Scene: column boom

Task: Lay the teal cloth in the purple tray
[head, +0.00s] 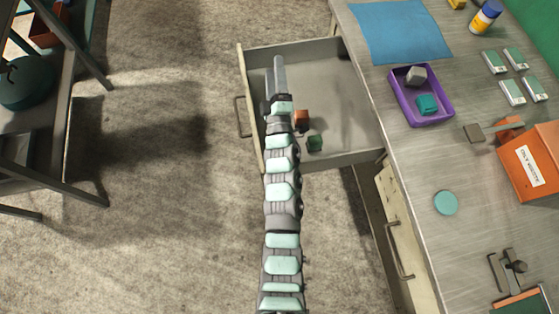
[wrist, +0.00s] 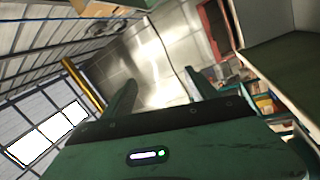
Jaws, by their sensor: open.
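The purple tray (head: 398,92) lies on the grey counter at the upper right in the head view. A small folded teal cloth (head: 427,104) lies inside it at the near end, apart from my gripper. A grey block (head: 416,75) lies at the tray's far end. My gripper (head: 276,80) is over the open drawer, left of the tray and well away from it. In the wrist view its two fingers (wrist: 160,92) stand apart with nothing between them; neither tray nor cloth shows there.
The open drawer (head: 345,95) holds an orange block (head: 301,117) and a green block (head: 315,143). On the counter are a blue mat (head: 400,32), an orange box (head: 530,165), several small white-and-green boxes, a bottle (head: 485,16) and a teal disc (head: 446,203).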

